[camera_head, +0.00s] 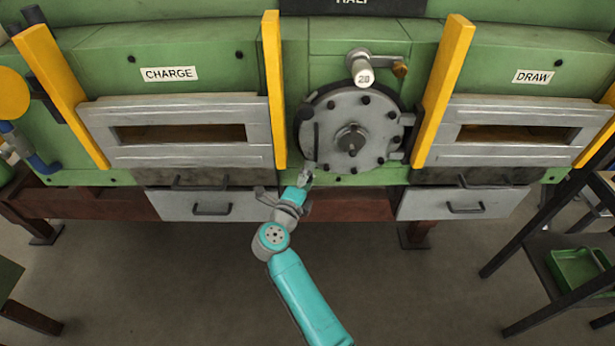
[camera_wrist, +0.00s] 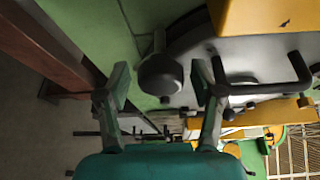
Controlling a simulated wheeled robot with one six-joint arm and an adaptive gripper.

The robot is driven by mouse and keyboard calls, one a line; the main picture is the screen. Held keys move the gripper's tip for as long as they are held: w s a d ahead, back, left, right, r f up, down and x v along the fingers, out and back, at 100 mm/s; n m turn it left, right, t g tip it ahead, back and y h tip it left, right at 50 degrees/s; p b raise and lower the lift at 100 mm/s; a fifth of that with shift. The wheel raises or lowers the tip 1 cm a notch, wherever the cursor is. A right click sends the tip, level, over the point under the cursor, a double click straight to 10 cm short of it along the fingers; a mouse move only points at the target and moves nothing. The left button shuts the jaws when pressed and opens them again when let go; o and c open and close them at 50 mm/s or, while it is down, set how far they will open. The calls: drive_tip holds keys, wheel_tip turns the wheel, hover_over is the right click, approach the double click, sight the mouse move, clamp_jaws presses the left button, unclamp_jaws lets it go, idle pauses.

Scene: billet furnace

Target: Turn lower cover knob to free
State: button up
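The round grey cover (camera_head: 335,110) sits in the middle of the green furnace front, with several dark knobs or bolts around its rim and a central hub (camera_head: 351,139). My gripper (camera_head: 306,179) is at the cover's lower left edge. In the wrist view, a dark round knob (camera_wrist: 161,74) by the edge of the cover (camera_wrist: 255,58) stands between the two spread fingers of my gripper (camera_wrist: 158,88). Gaps show on both sides of the knob, so the fingers look open and not touching it. In the head view, the arm's end partly hides this spot, and the knob's turn angle cannot be told.
Yellow uprights (camera_head: 273,90) and (camera_head: 443,90) flank the cover. Grey drawers with handles (camera_head: 211,210) and (camera_head: 464,208) lie below at both sides. A dark stand with a green tray (camera_head: 578,269) is at right. Floor is clear in front.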

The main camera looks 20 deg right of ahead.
drive_tip(key=shift+s+a, duration=0.1)
drive_tip(key=shift+a, duration=0.05)
drive_tip(key=v, duration=1.1)
drive_tip(key=shift+s+a, duration=0.25)
drive_tip(key=s+d+n+t+y, duration=0.1)
drive_tip(key=s+d+n+t, duration=0.3)
drive_tip(key=s, duration=0.5)
drive_tip(key=s+d+n+t, duration=0.2)
drive_tip(key=s+d+n, duration=0.35)
drive_tip(key=s, duration=0.35)
drive_tip(key=s+a+f+n+g+y, duration=0.1)
drive_tip(key=s+n+g+y, duration=0.3)
drive_tip(key=s+n+y, duration=0.6)
drive_tip(key=s+a+n, duration=0.1)
drive_tip(key=s+n, duration=0.6)
drive_tip(key=s, duration=1)
drive_tip(key=shift+n+g, duration=0.3)
drive_tip(key=shift+n, duration=0.05)
drive_tip(key=shift+a, duration=0.15)
